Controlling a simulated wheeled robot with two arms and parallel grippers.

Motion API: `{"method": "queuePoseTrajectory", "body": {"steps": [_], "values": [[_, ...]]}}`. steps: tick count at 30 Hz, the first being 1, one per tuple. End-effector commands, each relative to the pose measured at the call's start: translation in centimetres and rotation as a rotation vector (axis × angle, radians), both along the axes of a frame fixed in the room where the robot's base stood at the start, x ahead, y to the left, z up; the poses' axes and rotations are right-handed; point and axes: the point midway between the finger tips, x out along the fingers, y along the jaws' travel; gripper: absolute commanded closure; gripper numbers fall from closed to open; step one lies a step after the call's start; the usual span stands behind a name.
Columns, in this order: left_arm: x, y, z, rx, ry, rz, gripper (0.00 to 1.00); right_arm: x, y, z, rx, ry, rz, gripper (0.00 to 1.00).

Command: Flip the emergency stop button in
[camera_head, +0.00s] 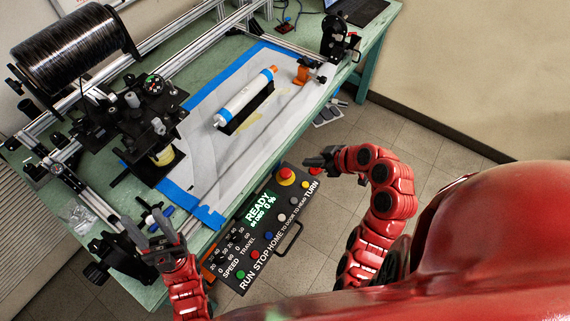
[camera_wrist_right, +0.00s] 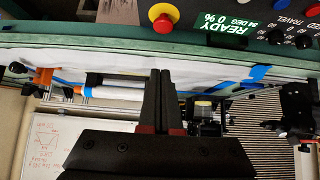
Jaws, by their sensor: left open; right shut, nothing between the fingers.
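The emergency stop button (camera_head: 286,174) is a red mushroom knob on a yellow base, at the far right corner of the black control panel (camera_head: 252,262). It also shows at the top of the right wrist view (camera_wrist_right: 163,16). My right gripper (camera_head: 308,162) is shut and empty, just right of the button and apart from it in the head view. Its closed fingers (camera_wrist_right: 159,85) point up towards the button in the wrist view. My left gripper (camera_head: 155,230) is open and empty, left of the panel near the table's front edge.
The panel has a green READY display (camera_head: 261,208), dials, several small coloured buttons and a front handle (camera_head: 290,240). Behind it is the green table with a blue-taped white sheet (camera_head: 208,185), a white cartridge (camera_head: 243,97) and a black spool (camera_head: 68,50). Tiled floor is open at right.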

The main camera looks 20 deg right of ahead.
Motion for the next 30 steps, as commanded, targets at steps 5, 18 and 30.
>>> {"method": "queuePoseTrajectory", "body": {"steps": [5, 18, 30], "values": [[0.0, 0.0, 0.0, 0.000, 0.000, 0.000, 0.50, -0.3, 0.1, -0.1, -0.002, 0.009, 0.013, 1.00], [0.0, 0.0, 1.3, 0.000, 0.000, 0.000, 0.50, 1.1, 1.3, -1.6, 0.001, 0.013, 0.014, 1.00], [0.0, 0.0, 4.3, 0.000, 0.000, 0.000, 0.50, 5.0, 4.3, -6.3, 0.002, 0.010, 0.012, 1.00]]}}
